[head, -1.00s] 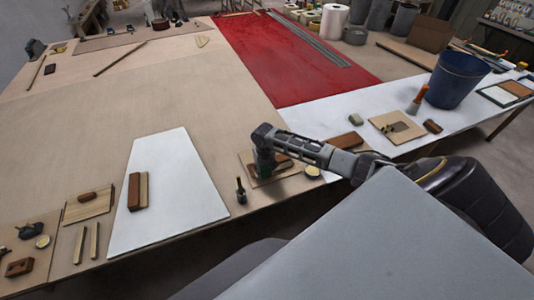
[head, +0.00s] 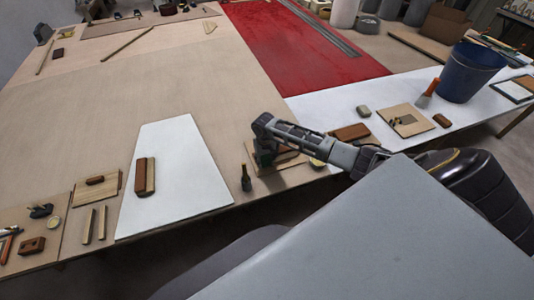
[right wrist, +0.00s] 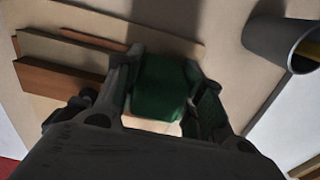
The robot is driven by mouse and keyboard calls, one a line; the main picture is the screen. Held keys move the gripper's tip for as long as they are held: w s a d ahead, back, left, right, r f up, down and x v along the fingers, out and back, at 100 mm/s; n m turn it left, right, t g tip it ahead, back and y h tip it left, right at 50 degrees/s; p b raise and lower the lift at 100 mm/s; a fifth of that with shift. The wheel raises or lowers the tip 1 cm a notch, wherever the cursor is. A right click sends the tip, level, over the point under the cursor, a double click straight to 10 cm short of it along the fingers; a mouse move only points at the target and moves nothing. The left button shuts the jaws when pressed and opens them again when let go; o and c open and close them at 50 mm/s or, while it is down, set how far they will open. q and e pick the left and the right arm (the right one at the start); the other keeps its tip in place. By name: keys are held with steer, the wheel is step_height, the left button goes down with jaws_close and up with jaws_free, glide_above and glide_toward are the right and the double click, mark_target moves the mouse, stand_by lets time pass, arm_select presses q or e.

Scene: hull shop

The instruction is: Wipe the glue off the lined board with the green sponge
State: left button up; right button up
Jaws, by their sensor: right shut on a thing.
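My right gripper (head: 264,152) is low over a small tan board (head: 284,171) near the table's front edge. In the right wrist view my right gripper (right wrist: 162,112) is shut on the green sponge (right wrist: 160,86), with a finger on each side. The tan board (right wrist: 130,31) shows beneath it there. Whether the sponge touches the board I cannot tell. No lines or glue can be made out on this board, which the gripper partly hides. My left gripper is not in view.
A dark bottle (head: 246,178) stands just left of the board. A brown block (head: 290,148) lies beside the gripper. A white panel (head: 185,185) with wooden blocks lies left. Another board (head: 395,112), a brush (head: 429,94) and a blue bucket (head: 468,72) are at right.

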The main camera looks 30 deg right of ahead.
steer(key=shift+s+f, duration=0.15)
steer(key=shift+s+d, duration=0.1)
steer(key=shift+d, duration=0.2)
steer(key=shift+s+d, duration=0.1)
steer(key=shift+d, duration=0.6)
steer(key=shift+d, duration=0.15)
steer(key=shift+s+d+r, duration=0.1)
steer(key=shift+d+r, duration=0.05)
steer(key=shift+d, duration=0.3)
steer(key=shift+s+d+r, duration=0.1)
steer(key=shift+d, duration=0.35)
steer(key=shift+s+d+f, duration=0.1)
steer(key=shift+s+d, duration=0.05)
steer(key=shift+d, duration=0.35)
steer(key=shift+s+d+f, duration=0.1)
steer(key=shift+s+d, duration=0.05)
steer(key=shift+d, duration=0.35)
